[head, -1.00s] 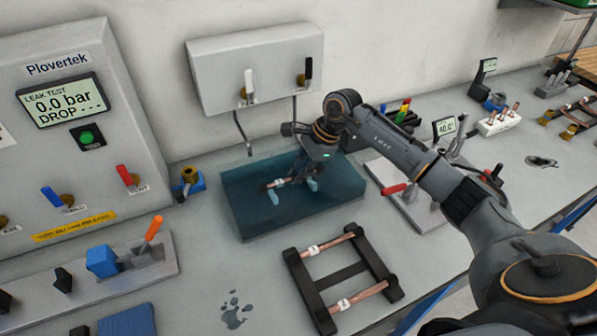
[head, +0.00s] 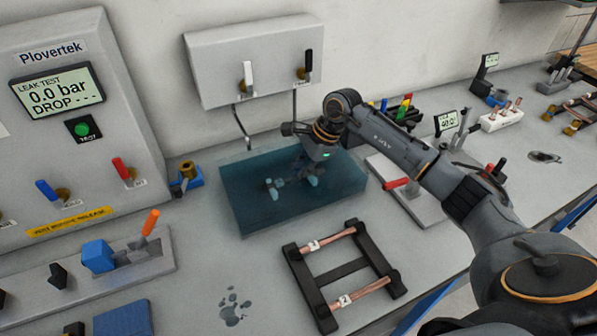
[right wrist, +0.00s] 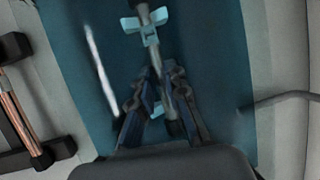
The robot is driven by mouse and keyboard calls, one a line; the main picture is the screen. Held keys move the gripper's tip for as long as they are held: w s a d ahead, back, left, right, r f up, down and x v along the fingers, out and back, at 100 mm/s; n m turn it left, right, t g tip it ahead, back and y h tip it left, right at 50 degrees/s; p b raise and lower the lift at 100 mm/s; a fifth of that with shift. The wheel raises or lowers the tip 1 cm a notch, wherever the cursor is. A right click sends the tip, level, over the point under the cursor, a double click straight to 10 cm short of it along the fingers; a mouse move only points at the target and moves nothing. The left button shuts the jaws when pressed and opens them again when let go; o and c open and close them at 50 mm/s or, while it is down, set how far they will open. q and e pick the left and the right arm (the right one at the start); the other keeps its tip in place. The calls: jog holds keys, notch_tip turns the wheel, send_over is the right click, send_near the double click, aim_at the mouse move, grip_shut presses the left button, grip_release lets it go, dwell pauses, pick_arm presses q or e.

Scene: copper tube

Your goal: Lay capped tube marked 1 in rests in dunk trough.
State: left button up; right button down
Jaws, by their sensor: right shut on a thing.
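The dunk trough (head: 345,196) is a blue-tinted, water-filled box in the middle of the bench. Two light-blue rests (head: 275,188) stand inside it. My right gripper (head: 296,176) reaches down into the trough from above. In the right wrist view its fingers (right wrist: 155,84) are shut on the tube (right wrist: 154,60), which lies lengthwise along the trough. The tube passes over the far rest (right wrist: 145,24) and appears in line with the near one (right wrist: 156,111). The fingers partly hide the tube, and its mark is not readable. My left gripper is not in view.
A black rack (head: 337,272) with two labelled copper tubes stands in front of the trough. The leak-test panel (head: 60,130) is at left, and a wall box (head: 225,70) with levers hangs behind. A grey fixture with a red handle (head: 396,184) is close on the right.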

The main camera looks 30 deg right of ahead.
jog(key=shift+f, duration=0.15)
jog(key=c, duration=1.3)
grip_release()
jog(key=shift+o, duration=0.2)
jog(key=v, duration=1.2)
